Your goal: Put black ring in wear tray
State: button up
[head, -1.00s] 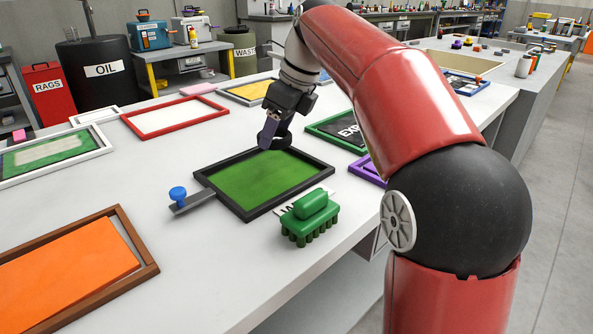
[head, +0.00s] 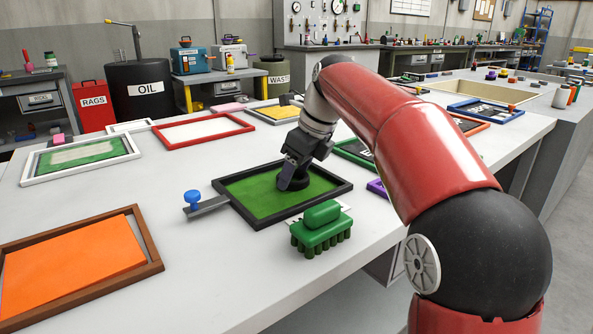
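The black ring (head: 286,186) is at my gripper's fingertips, low over the green floor of a black-framed tray (head: 262,224). It looks to be at or very near that floor; a gap cannot be made out. My gripper (head: 294,180) points down and its fingers are on the ring, partly hiding it. The tray's white label at its front edge is mostly covered by a green brush-like block (head: 321,228), so its word cannot be read.
A grey plate with a blue knob (head: 193,198) lies at the tray's left. An orange-filled brown tray (head: 75,268) is front left. A red-framed tray (head: 203,130) and a green-matted white tray (head: 82,156) lie behind. Bare white tabletop lies between them.

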jog(key=o, duration=0.4)
jog(key=p+v, duration=0.3)
jog(key=v, duration=0.9)
jog(key=shift+d+r, duration=0.1)
jog(key=shift+r, duration=0.05)
